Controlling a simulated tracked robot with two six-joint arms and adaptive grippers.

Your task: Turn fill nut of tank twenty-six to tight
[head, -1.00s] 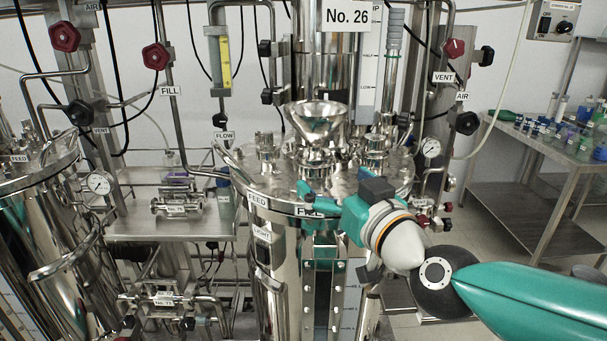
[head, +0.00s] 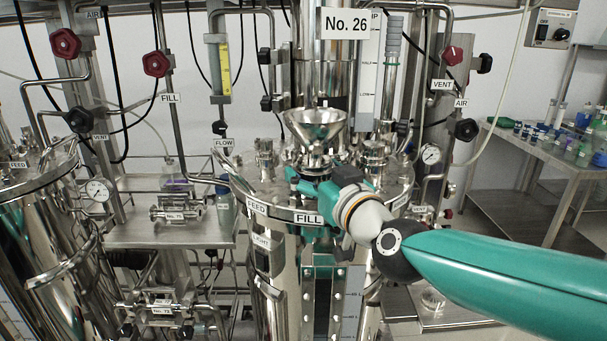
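Tank twenty-six (head: 285,196) is a steel vessel in the middle under the sign No. 26 (head: 341,46). A steel funnel (head: 316,125) stands upright on its lid above the FILL label (head: 307,218). The fill nut appears to be the steel collar (head: 314,161) under the funnel, partly hidden by my gripper. My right gripper (head: 297,180), teal, reaches in from the right, with its fingertips at the front left of the funnel's base. Whether the fingers touch the nut or are closed on it cannot be told. My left gripper is out of view.
Other steel fittings stand on the lid left (head: 264,158) and right (head: 373,157) of the funnel. A second tank (head: 50,240) is at the left. A flow tube (head: 219,68) is behind. A bench with bottles (head: 540,145) is at the right.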

